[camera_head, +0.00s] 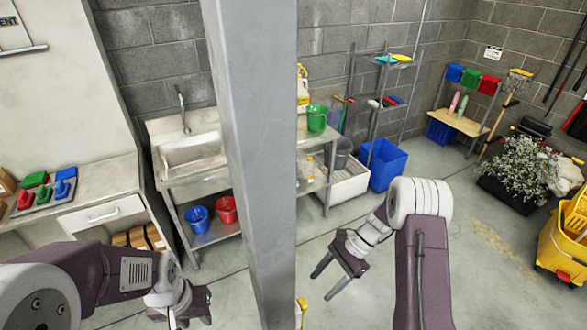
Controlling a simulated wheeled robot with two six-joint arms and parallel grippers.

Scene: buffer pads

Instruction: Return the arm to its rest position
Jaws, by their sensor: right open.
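My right gripper (324,286) hangs over the bare floor right of the grey column. Its two fingers are apart with nothing between them. My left gripper (183,316) is low in the view, left of the column, below the sink. Its fingertips are cut off by the bottom edge, so its opening cannot be seen. The red, green and blue pads (65,186) rest on a grey tray (42,208) on the left counter, clear of both grippers.
A grey column (262,170) stands between my two grippers. A counter (95,180) is at the left, with a sink table (190,152) behind. A blue crate (383,164), a shelf and a yellow bucket (562,250) stand at the right. The middle right floor is clear.

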